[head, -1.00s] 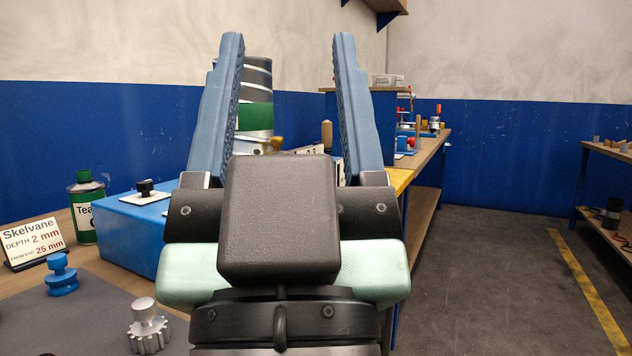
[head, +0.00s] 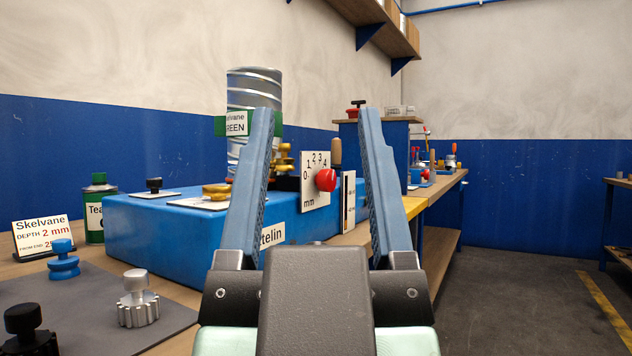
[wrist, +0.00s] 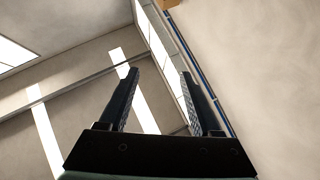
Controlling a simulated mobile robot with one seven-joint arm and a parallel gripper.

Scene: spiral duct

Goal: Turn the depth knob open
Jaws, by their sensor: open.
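The red depth knob (head: 326,180) sits on a white dial plate (head: 313,200) marked 0 to 4 and mm, at the end of the blue machine (head: 170,230). In the head view it appears between the fingers of my gripper (head: 316,112), which is open and empty, pointing up in front of it. The fingers do not visibly touch the knob. Which mark the knob points to cannot be told. The wrist view shows my open gripper (wrist: 160,73) against the ceiling and wall, without the knob. A sign (head: 42,236) reads Skelvane, depth 2 mm.
A spiral duct (head: 253,90) with a green band stands behind the machine. A brass knob (head: 216,190) and a black knob (head: 153,185) are on its top. Loose knobs, one silver (head: 137,300), lie on a grey mat (head: 85,290). The floor (head: 510,290) at right is clear.

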